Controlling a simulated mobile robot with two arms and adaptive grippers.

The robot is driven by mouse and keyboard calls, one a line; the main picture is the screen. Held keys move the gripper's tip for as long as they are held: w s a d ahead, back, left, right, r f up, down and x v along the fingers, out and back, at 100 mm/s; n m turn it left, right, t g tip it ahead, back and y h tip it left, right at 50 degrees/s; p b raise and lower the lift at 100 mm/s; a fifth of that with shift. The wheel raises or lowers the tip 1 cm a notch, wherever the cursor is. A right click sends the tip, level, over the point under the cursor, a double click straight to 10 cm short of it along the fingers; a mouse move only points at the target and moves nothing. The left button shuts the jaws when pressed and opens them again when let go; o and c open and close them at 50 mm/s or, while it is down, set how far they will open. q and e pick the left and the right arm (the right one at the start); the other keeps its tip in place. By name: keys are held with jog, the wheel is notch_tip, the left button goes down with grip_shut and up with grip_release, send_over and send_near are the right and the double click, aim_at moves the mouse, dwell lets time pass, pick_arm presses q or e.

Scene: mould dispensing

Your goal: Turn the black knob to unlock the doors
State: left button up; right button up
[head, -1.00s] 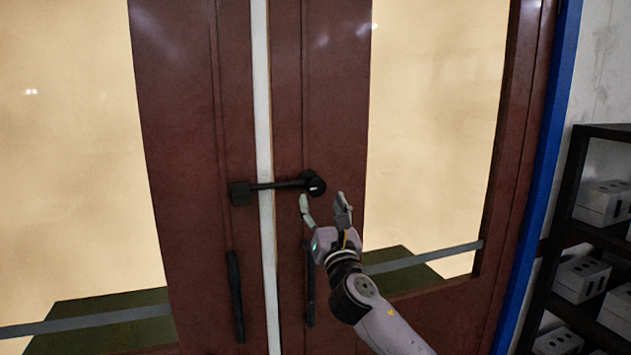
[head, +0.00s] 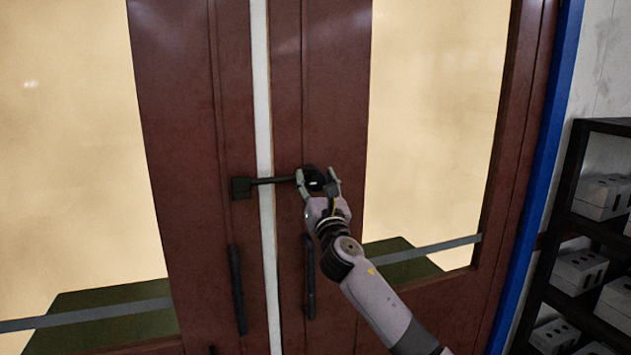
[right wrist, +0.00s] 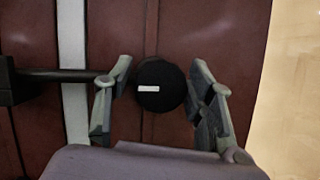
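The round black knob (head: 314,180) sits on the right door, at the right end of a black horizontal bar (head: 272,181) that crosses the pale gap to a block (head: 241,188) on the left door. In the right wrist view the knob (right wrist: 161,86) has a short white mark lying level. My right gripper (head: 318,184) is open, with one finger on each side of the knob. The right wrist view shows the fingers (right wrist: 158,100) with visible gaps to the knob on both sides. My left gripper is not in view.
Two dark red doors (head: 180,130) with large lit panes fill the view. Black vertical handles hang below the bar, on the left door (head: 236,290) and the right door (head: 310,280). A black shelf (head: 560,210) with grey boxes (head: 602,197) stands at the right.

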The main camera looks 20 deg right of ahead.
grip_shut()
dwell(0.4)
jog(key=shift+m, duration=0.5)
jog(key=m+h, duration=0.2)
jog(key=m, duration=0.2)
jog(key=shift+g, duration=0.4)
jog(key=m+g+h, duration=0.1)
jog(key=m+h, duration=0.1)
jog(key=m, duration=0.2)
jog(key=shift+r+m+p, duration=0.1)
jog(key=shift+m+p, duration=0.3)
jog(key=m+g+p, duration=0.1)
jog(key=m, duration=0.2)
jog(key=m+g+p, duration=0.1)
jog(key=m, duration=0.2)
jog(key=shift+g+h, duration=0.4)
jog(key=m+g+p, duration=0.1)
jog(key=m+p, duration=0.1)
jog(key=m, duration=0.1)
jog(key=shift+m, duration=0.4)
jog(key=shift+m+g+y+p, duration=0.3)
jog(key=shift+m+g+p, duration=0.1)
jog(key=shift+m+p, duration=0.2)
jog(key=shift+f, duration=0.25)
